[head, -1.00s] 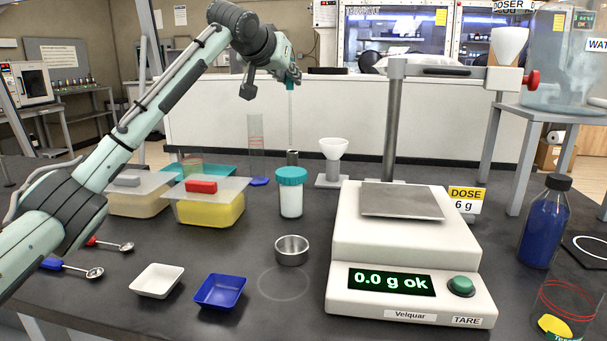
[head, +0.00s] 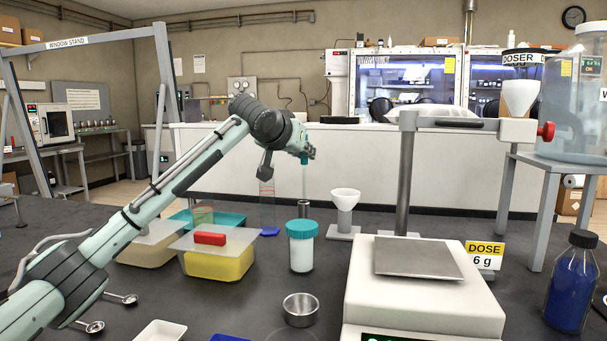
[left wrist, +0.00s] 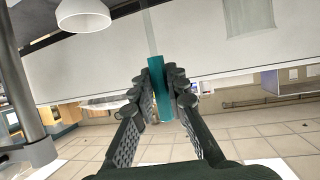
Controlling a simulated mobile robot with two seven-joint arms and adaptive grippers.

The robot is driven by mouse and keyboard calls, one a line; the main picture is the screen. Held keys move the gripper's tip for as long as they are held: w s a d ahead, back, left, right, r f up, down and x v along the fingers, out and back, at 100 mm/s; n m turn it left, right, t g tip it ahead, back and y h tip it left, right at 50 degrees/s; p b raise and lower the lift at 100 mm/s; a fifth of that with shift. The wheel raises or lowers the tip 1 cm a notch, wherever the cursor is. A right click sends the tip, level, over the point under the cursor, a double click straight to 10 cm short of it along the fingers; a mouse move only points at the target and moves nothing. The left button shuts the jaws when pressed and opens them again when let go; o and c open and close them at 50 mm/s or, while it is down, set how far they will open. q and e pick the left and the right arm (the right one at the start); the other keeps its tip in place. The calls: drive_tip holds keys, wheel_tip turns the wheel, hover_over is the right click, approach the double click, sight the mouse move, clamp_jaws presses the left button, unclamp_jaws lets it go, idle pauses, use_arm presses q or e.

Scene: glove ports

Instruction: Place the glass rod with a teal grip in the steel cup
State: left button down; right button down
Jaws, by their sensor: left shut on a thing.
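My left gripper (head: 305,156) is shut on the teal grip of the glass rod (head: 304,184). The rod hangs upright below the fingers, clear and thin. In the left wrist view the teal grip (left wrist: 158,85) stands between the two fingers (left wrist: 160,95). My right gripper is not in view.
A shallow steel dish (head: 300,309) is nearer. The scale (head: 425,290) is at right.

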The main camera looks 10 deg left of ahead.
use_arm(q)
wheel_tip(320, 180, down, 3)
drive_tip(key=shift+f, duration=0.45)
drive_tip(key=c, duration=1.5)
unclamp_jaws()
drive_tip(key=shift+c, duration=0.2)
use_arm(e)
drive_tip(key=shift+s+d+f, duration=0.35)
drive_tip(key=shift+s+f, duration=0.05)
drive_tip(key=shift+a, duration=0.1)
use_arm(q)
approach(304, 169)
drive_tip(key=shift+x, duration=1.15)
